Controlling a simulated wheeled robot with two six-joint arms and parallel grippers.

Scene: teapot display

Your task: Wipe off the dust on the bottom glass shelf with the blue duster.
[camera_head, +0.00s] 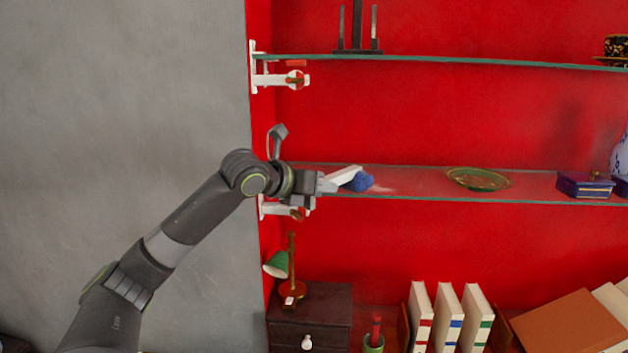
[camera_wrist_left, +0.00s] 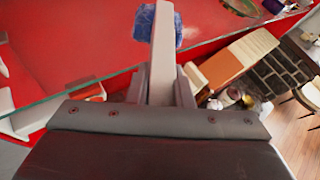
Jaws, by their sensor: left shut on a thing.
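My left gripper (camera_head: 318,187) is shut on the pale handle of the blue duster (camera_head: 360,182), at the left end of the bottom glass shelf (camera_head: 420,193). The duster's blue head is at the shelf's surface; I cannot tell whether it touches the glass. A faint pale patch of dust (camera_head: 384,189) shows just right of the head. In the left wrist view the duster's handle (camera_wrist_left: 162,50) runs forward from between the fingers, and part of the blue head (camera_wrist_left: 178,30) shows behind it. My right gripper is not in view.
A green-rimmed plate (camera_head: 478,178) and a blue box (camera_head: 585,185) stand on the same shelf to the right. An upper glass shelf (camera_head: 440,60) is above. Below are a green lamp (camera_head: 277,264), a dark drawer unit (camera_head: 312,315) and upright books (camera_head: 448,318).

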